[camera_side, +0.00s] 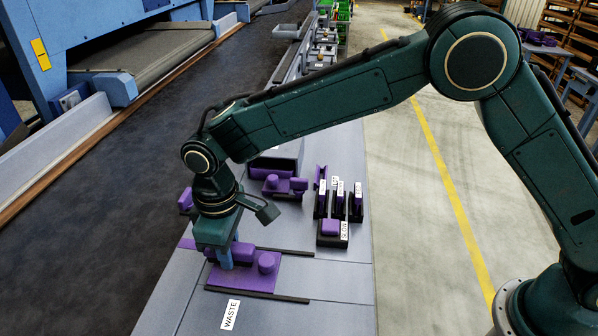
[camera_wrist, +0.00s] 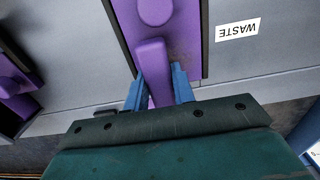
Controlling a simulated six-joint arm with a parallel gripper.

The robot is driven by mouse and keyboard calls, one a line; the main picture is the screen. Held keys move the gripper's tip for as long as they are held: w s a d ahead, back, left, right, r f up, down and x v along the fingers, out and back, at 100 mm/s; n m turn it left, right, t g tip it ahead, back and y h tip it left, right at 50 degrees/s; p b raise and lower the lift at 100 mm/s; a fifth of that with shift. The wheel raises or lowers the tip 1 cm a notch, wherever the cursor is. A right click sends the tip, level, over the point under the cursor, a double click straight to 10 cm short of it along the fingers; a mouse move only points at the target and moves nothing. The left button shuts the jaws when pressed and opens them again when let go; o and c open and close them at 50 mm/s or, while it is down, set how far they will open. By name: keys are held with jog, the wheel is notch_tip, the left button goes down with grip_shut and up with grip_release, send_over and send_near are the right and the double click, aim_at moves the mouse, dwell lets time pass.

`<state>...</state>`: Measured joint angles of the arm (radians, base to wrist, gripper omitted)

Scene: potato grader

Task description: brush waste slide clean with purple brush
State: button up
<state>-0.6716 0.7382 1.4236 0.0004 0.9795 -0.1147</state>
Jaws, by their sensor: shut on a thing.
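The waste slide (camera_side: 258,282) is a flat purple plate with a round knob (camera_side: 266,262), between two dark rails beside the WASTE label (camera_side: 230,314). In the wrist view the slide (camera_wrist: 188,35) runs up from my gripper, with its knob (camera_wrist: 155,10) at the top. My gripper (camera_wrist: 160,78) has its blue fingers shut on a long purple bar, seemingly the purple brush (camera_wrist: 152,58). It also shows low over the slide in the side view (camera_side: 242,252). A faint brownish patch shows on the slide right of the brush. Bristles and any contact are hidden.
A black rack (camera_side: 333,240) with labelled slots and purple items stands right of the slide. Another purple slide (camera_side: 275,184) lies farther back. A dark belt (camera_side: 110,220) runs along the left. The grey bench (camera_side: 340,295) is clear at the front right.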

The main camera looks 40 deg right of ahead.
aim_at(222, 288)
jog(key=shift+w+d, duration=1.1)
jog(key=shift+s+a, duration=0.1)
jog(key=shift+s+a, duration=2.95)
jog(key=shift+d, duration=0.1)
jog(key=shift+w+d, duration=3)
jog(key=shift+w, duration=0.05)
jog(key=shift+a, duration=0.1)
jog(key=shift+s+a, duration=3)
jog(key=shift+s, duration=0.05)
